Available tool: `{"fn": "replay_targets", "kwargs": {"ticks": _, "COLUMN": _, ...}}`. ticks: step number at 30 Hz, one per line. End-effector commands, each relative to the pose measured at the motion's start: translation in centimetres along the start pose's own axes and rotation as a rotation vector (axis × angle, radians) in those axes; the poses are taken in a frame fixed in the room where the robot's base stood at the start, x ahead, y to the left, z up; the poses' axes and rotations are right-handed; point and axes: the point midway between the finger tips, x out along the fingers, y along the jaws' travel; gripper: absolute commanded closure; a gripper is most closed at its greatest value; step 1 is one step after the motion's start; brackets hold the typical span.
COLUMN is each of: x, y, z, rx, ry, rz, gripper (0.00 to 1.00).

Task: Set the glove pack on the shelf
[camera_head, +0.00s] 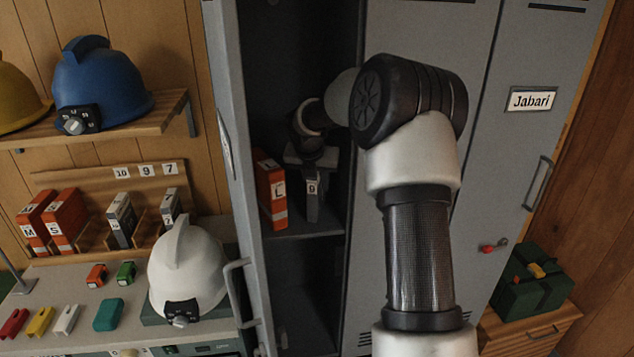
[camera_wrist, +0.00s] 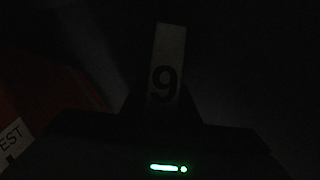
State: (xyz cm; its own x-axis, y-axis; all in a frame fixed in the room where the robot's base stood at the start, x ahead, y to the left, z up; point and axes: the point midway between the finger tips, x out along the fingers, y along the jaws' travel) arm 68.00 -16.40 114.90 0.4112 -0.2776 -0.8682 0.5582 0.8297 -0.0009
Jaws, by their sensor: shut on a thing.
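My gripper (camera_head: 312,170) is inside the open, dark locker and shut on the glove pack (camera_head: 312,205), a narrow grey pack with a white 9 label. The pack is upright, just above or on the locker shelf (camera_head: 305,233); I cannot tell whether its base touches. In the wrist view the pack's 9 label (camera_wrist: 166,62) shows in front of my gripper, and the jaws are lost in the dark.
An orange vest pack (camera_head: 271,190) marked L stands on the shelf left of the glove pack. The open locker door (camera_head: 228,190) bounds the left. A closed locker door (camera_head: 515,150) labelled Jabari is at right. A white helmet (camera_head: 185,265) and other packs crowd the left bench.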

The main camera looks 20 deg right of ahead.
Motion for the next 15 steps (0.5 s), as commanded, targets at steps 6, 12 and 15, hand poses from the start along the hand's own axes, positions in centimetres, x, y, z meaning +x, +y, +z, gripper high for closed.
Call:
{"fn": "replay_targets", "kwargs": {"ticks": 6, "x": 0.10, "y": 0.07, "z": 0.11, "rx": 0.001, "ry": -0.002, "rz": 0.001, "gripper": 0.97}}
{"fn": "replay_targets", "kwargs": {"ticks": 12, "x": 0.21, "y": 0.06, "z": 0.03, "rx": 0.001, "ry": -0.001, "rz": 0.000, "gripper": 0.56}}
{"fn": "replay_targets", "kwargs": {"ticks": 15, "x": 0.21, "y": 0.06, "z": 0.03, "rx": 0.001, "ry": -0.001, "rz": 0.000, "gripper": 0.54}}
